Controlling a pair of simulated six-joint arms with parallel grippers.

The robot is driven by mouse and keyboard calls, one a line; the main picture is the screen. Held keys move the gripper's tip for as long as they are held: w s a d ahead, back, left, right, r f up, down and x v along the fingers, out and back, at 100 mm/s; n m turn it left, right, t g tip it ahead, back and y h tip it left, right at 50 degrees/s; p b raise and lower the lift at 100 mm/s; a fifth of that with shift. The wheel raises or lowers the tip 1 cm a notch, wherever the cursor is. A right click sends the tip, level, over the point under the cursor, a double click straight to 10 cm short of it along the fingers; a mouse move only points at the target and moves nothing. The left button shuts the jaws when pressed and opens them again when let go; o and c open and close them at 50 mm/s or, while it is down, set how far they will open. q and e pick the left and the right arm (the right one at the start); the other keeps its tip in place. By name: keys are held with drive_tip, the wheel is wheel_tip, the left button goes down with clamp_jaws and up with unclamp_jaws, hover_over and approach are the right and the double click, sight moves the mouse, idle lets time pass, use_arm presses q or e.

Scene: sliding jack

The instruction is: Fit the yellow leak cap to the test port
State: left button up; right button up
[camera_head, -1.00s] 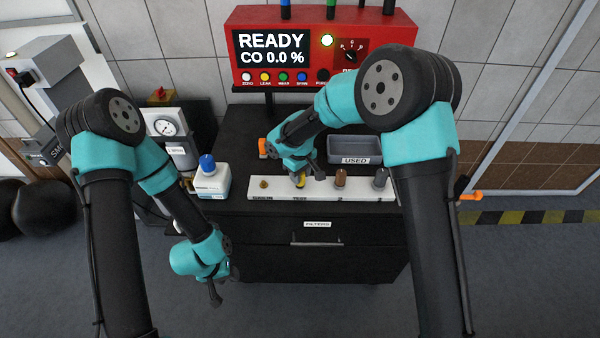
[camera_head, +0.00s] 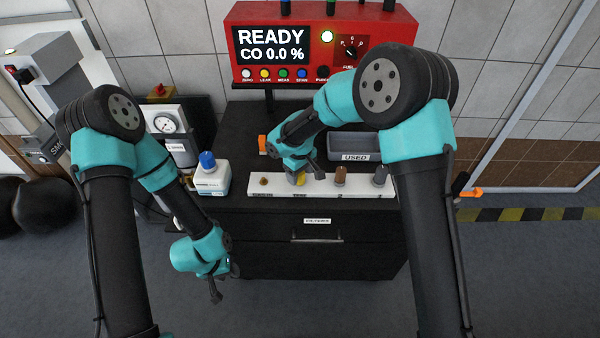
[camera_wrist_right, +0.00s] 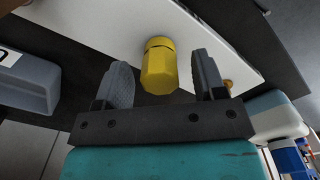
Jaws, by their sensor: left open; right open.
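The yellow leak cap (camera_head: 301,181) stands on a white rack (camera_head: 345,195), second from the left, partly covered by my right arm. In the right wrist view the cap (camera_wrist_right: 159,68) is upright on the rack between the two grey fingers of my right gripper (camera_wrist_right: 160,66). The fingers are open, with a gap on each side of the cap. My left gripper (camera_head: 215,290) is open and empty, hanging low in front of the cabinet. I cannot pick out the test port for certain.
The red analyser (camera_head: 270,20) at the back reads READY, CO 0.0 %. A grey tray marked USED (camera_head: 355,157) lies behind the rack. Brown and grey filters (camera_head: 340,176) stand right of the cap. A blue-topped bottle (camera_head: 210,180) stands on the left.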

drive_tip(key=shift+r, duration=0.15)
wheel_tip(320, 180, up, 17)
idle(0.6)
idle(0.6)
